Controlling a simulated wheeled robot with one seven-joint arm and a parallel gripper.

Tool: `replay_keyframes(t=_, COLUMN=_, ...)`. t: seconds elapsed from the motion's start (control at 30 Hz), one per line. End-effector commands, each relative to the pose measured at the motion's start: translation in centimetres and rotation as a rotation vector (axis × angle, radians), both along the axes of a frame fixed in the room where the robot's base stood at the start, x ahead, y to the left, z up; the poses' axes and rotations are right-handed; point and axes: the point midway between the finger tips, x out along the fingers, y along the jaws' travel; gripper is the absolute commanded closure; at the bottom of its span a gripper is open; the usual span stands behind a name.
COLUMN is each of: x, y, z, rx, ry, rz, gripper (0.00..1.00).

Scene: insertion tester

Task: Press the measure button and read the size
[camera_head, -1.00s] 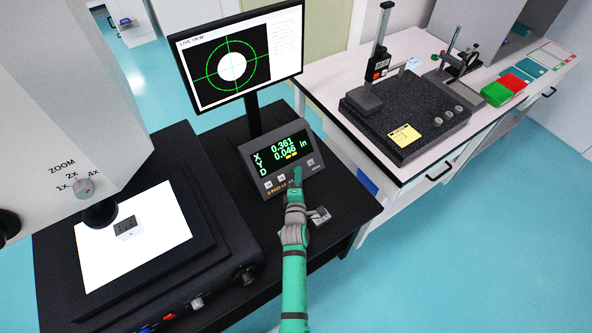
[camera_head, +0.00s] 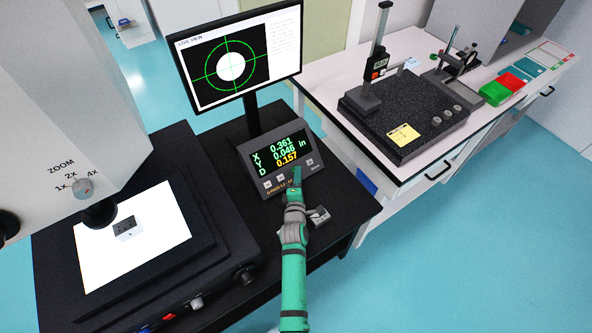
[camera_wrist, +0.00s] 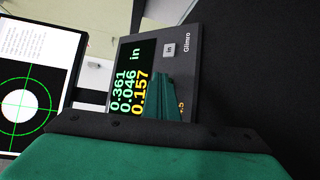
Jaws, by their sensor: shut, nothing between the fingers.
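The readout box (camera_head: 256,160) stands on the black bench below the monitor. Its screen (camera_head: 279,149) shows X 0.361, Y 0.046 and, in yellow, D 0.157, with "in" at the right. The same screen is sideways in the wrist view (camera_wrist: 130,85). Buttons sit along its lower face; one button (camera_head: 267,185) shows at the left and an "in" button (camera_wrist: 169,49) shows in the wrist view. My gripper (camera_head: 297,172) is shut and empty, its tip at the front of the box. It hides part of the button row, so I cannot tell whether it touches a button.
The monitor (camera_head: 285,90) shows a white circle with a green ring and cross. A small grey block (camera_head: 127,229) lies on the lit stage (camera_head: 165,222) at the left. A grey piece (camera_head: 319,215) lies right of my wrist. A granite plate (camera_head: 440,137) stands on the right bench.

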Motion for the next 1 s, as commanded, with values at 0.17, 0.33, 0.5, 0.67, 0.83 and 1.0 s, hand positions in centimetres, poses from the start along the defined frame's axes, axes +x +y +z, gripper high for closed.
replay_keyframes(t=0.17, x=0.1, y=0.3, z=-0.2, rx=-0.001, ry=0.002, rz=0.004, gripper=1.0)
replay_keyframes(t=0.33, x=0.1, y=0.4, z=-0.2, rx=0.0, ry=0.002, rz=0.005, gripper=1.0)
replay_keyframes(t=0.5, x=0.0, y=0.3, z=0.0, rx=0.0, ry=0.001, rz=0.005, gripper=1.0)
replay_keyframes(t=0.67, x=-0.4, y=-0.1, z=0.5, rx=0.0, ry=0.001, rz=0.003, gripper=1.0)
replay_keyframes(t=0.83, x=-0.8, y=-0.5, z=0.9, rx=-0.001, ry=0.001, rz=0.001, gripper=1.0)
replay_keyframes(t=1.0, x=-0.8, y=-0.6, z=1.0, rx=0.0, ry=0.001, rz=0.001, gripper=1.0)
